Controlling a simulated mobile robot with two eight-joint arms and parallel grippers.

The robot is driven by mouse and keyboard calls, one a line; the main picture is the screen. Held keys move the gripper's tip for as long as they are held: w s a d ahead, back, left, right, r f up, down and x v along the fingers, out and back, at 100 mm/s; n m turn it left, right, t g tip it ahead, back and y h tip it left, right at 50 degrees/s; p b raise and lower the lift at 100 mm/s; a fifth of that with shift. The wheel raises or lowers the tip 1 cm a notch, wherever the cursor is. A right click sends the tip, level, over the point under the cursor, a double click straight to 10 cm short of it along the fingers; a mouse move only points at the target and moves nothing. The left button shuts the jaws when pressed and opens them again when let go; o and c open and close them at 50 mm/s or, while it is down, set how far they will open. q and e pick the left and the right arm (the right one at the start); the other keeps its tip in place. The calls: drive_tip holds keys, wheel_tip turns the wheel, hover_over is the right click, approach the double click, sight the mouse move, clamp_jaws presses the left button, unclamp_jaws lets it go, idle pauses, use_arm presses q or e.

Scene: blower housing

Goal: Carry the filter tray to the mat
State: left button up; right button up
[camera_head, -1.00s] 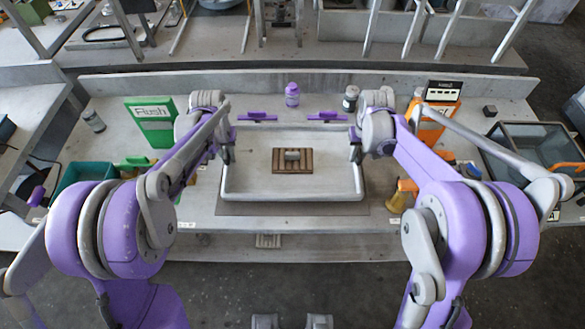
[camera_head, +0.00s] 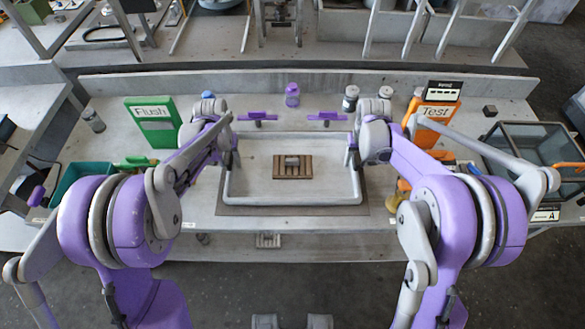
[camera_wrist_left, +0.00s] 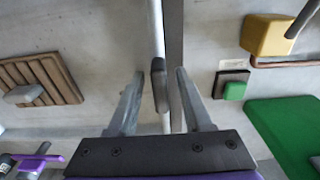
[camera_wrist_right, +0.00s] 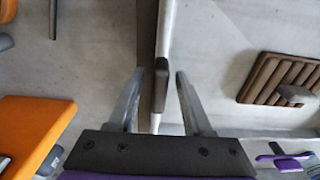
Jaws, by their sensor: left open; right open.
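The filter tray (camera_head: 292,203) is a wide, shallow grey frame with a pale rim in the middle of the bench. It lies over a darker grey mat (camera_head: 292,211), whose border shows around it. My left gripper (camera_head: 232,162) is at the tray's left side. In the left wrist view its open fingers (camera_wrist_left: 157,80) stand either side of a dark handle (camera_wrist_left: 158,88) on the rim, with gaps. My right gripper (camera_head: 350,158) is at the right side, its open fingers (camera_wrist_right: 157,80) likewise around another dark handle (camera_wrist_right: 160,88), not gripping it.
A brown slatted block (camera_head: 292,172) with a grey piece lies within the tray's outline. A green Flush sign (camera_head: 153,125) stands left, an orange Test sign (camera_head: 433,120) right. Purple-handled items (camera_head: 257,115), a purple bottle (camera_head: 292,95) and jars stand behind. A glass-sided bin (camera_head: 535,150) is far right.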

use_arm(q)
drive_tip(key=shift+r, duration=0.1)
drive_tip(key=r, duration=1.1)
drive_tip(key=shift+s+r, duration=0.25)
drive_tip(key=shift+s, duration=0.15)
use_arm(e)
drive_tip(key=shift+r, duration=0.25)
use_arm(q)
drive_tip(key=shift+r, duration=0.15)
use_arm(e)
wheel_tip(320, 180, up, 12)
drive_tip(key=shift+s+f, duration=0.25)
drive_tip(key=shift+s, duration=0.2)
